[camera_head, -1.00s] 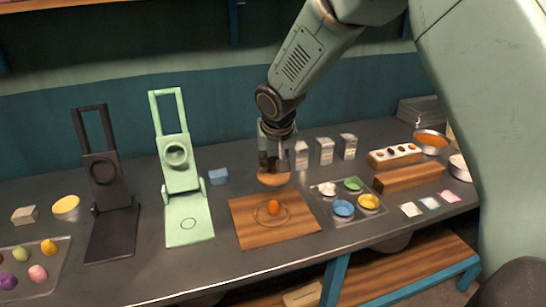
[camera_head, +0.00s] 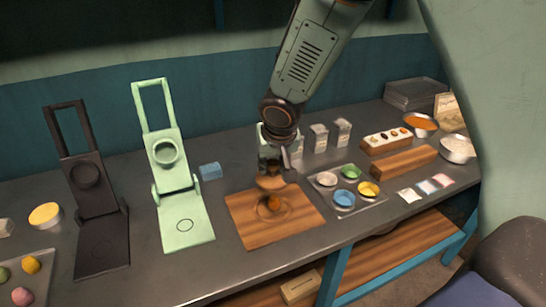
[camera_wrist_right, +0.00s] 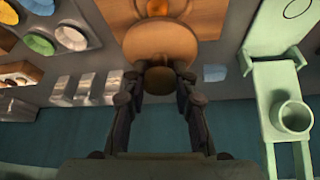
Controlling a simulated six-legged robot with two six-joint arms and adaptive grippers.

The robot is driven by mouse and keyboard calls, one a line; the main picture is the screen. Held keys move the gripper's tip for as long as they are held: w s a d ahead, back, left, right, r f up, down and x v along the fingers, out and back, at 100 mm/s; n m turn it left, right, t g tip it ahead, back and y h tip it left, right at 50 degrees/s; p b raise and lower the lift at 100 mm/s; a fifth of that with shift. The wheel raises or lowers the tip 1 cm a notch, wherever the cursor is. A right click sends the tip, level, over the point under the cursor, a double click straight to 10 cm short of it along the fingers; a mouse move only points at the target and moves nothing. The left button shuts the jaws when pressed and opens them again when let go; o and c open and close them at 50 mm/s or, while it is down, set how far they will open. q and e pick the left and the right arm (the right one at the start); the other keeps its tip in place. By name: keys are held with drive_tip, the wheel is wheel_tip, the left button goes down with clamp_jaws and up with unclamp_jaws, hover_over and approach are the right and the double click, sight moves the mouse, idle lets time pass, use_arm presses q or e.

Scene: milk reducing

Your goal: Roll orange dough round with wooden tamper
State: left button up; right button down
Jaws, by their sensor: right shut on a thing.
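The orange dough ball (camera_head: 273,202) lies inside the ring mark on the wooden board (camera_head: 250,232); it also shows at the top of the right wrist view (camera_wrist_right: 157,7). My right gripper (camera_head: 271,168) is above the board, shut on the wooden tamper (camera_head: 270,183). In the right wrist view the tamper's broad round disc (camera_wrist_right: 160,42) and its knob (camera_wrist_right: 160,80) show between the fingers. The tamper's disc is just above or at the dough; I cannot tell whether they touch. My left gripper is not in view.
A green press (camera_head: 172,165) and a black press (camera_head: 90,185) stand left of the board. A tray of coloured bowls (camera_head: 375,204) sits to the right. Several small cartons (camera_head: 319,138) and a blue block (camera_head: 210,171) stand behind.

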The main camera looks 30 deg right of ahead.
sight(275, 176)
drive_tip(key=shift+w+d, duration=0.15)
drive_tip(key=shift+w+d+f, duration=0.25)
drive_tip(key=shift+d+f, duration=0.15)
drive_tip(key=shift+d, duration=0.15)
drive_tip(key=shift+f, duration=0.1)
drive_tip(key=shift+s+a+f+b, duration=0.25)
drive_tip(key=shift+a+f+b, duration=0.05)
drive_tip(key=shift+a+b, duration=0.3)
drive_tip(key=shift+a+f+b, duration=0.1)
drive_tip(key=shift+f+b, duration=0.15)
drive_tip(key=shift+b, duration=0.05)
drive_tip(key=f+b, duration=0.1)
drive_tip(key=d+f+b, duration=0.1)
drive_tip(key=f, duration=0.1)
drive_tip(key=shift+w+d+f, duration=0.1)
drive_tip(key=shift+w+f, duration=0.05)
drive_tip(key=shift+f+b, duration=0.1)
drive_tip(key=shift+b, duration=0.25)
drive_tip(key=shift+a, duration=0.45)
drive_tip(key=shift+d, duration=0.35)
drive_tip(key=shift+a, duration=0.3)
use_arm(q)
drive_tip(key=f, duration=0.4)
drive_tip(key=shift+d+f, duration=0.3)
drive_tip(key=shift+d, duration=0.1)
use_arm(e)
drive_tip(key=shift+d, duration=0.1)
